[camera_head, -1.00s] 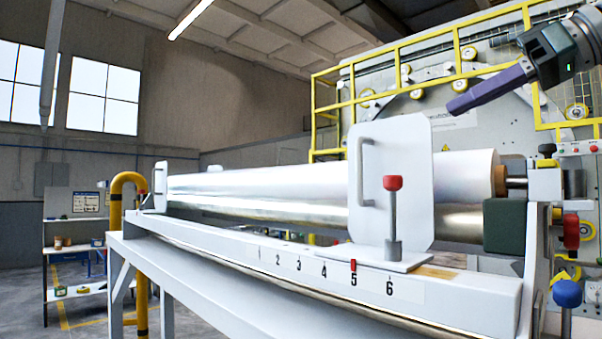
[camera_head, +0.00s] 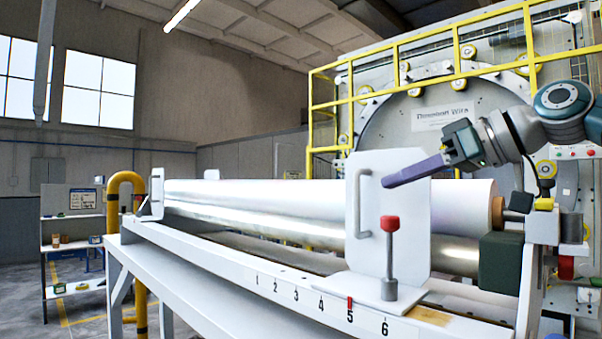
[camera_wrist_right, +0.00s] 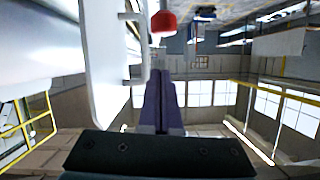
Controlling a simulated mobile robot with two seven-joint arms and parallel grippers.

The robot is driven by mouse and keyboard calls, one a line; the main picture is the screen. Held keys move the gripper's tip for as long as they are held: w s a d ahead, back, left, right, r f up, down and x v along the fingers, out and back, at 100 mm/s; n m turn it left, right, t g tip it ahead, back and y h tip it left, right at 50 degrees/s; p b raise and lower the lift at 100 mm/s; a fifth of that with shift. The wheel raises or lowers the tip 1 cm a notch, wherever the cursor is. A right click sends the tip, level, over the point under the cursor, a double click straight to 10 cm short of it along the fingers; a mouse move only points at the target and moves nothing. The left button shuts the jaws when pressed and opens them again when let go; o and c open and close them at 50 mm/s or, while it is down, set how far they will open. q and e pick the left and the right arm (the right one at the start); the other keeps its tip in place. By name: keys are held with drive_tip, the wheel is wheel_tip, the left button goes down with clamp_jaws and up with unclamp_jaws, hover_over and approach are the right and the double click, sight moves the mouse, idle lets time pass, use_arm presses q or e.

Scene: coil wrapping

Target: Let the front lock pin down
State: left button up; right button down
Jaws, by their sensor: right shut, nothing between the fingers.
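The front lock pin (camera_head: 390,258) has a red knob and a grey shaft. It stands upright in a collar on the foot of a white plate (camera_head: 405,225) with a handle, near the mark 6. My right gripper (camera_head: 386,183) has purple fingers, is shut and empty, and its tips are just above and beside the red knob, apart from it. In the right wrist view the shut fingers (camera_wrist_right: 165,100) point toward the red knob (camera_wrist_right: 163,23), with the white plate (camera_wrist_right: 105,60) to the left. My left gripper is not in view.
A long silver and white roll (camera_head: 300,210) lies behind the white rail (camera_head: 270,290) with its number scale. A red marker (camera_head: 349,302) sits near 5. A dark green block (camera_head: 500,260) stands right of the plate. The space in front of the rail is free.

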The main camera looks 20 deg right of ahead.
sight(390, 223)
drive_tip(key=f, duration=0.1)
drive_tip(key=f+p, duration=0.1)
drive_tip(key=f, duration=0.1)
drive_tip(key=shift+s+f, duration=0.2)
drive_tip(key=shift+s, duration=0.15)
wheel_tip(390, 223, down, 3)
drive_tip(key=b, duration=0.3)
idle(0.4)
